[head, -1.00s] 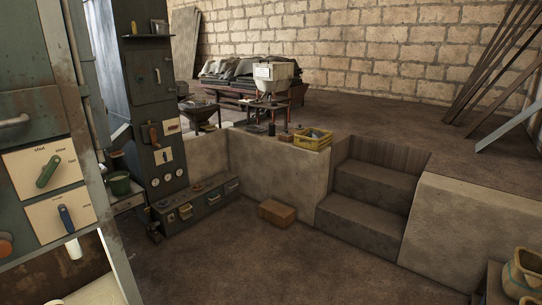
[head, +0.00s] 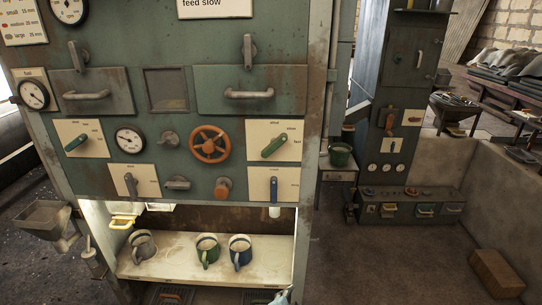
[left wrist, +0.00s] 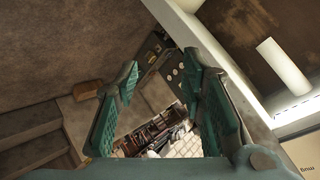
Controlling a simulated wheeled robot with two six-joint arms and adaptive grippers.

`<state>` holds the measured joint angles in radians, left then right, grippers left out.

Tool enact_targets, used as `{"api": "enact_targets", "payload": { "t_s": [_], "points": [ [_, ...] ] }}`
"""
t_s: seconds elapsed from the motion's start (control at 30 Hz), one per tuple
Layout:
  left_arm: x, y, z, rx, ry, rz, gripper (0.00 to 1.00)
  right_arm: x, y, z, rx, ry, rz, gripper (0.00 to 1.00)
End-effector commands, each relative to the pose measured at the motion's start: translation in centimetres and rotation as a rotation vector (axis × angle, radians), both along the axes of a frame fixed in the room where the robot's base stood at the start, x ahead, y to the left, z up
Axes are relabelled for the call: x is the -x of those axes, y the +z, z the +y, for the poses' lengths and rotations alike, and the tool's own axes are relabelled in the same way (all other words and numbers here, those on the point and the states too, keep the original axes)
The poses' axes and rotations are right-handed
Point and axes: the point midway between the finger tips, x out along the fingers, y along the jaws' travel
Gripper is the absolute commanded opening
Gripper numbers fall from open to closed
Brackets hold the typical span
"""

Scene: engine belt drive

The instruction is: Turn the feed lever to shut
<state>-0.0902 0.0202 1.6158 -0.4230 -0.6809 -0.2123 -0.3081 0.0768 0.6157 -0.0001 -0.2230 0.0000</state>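The lever I take for the feed lever is a green handle (head: 274,146) on a cream plate at the panel's right, with small labels that seem to read shut, slow and fast. It lies tilted, its upper end to the right. Which end is the pivot is unclear. Another green lever (head: 76,142) sits on a plate at the left, its labels too small to read. My left gripper (left wrist: 160,75) is open and empty in the left wrist view, with floor and steps beyond it and no lever between its fingers.
A blue lever (head: 274,188) sits just below the green one, an orange handwheel (head: 210,144) to its left. An orange knob (head: 222,187) and grey lever (head: 130,183) are lower. Mugs (head: 207,250) stand on the shelf below.

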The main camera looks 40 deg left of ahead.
Motion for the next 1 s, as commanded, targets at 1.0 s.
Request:
{"api": "enact_targets", "payload": {
  "t_s": [1.0],
  "points": [
    [-9.6,38.9,14.8,-0.317,0.293,-0.569,0.37,-0.9,4.4,0.0,0.0,0.0,-0.016,0.4]
  ]
}}
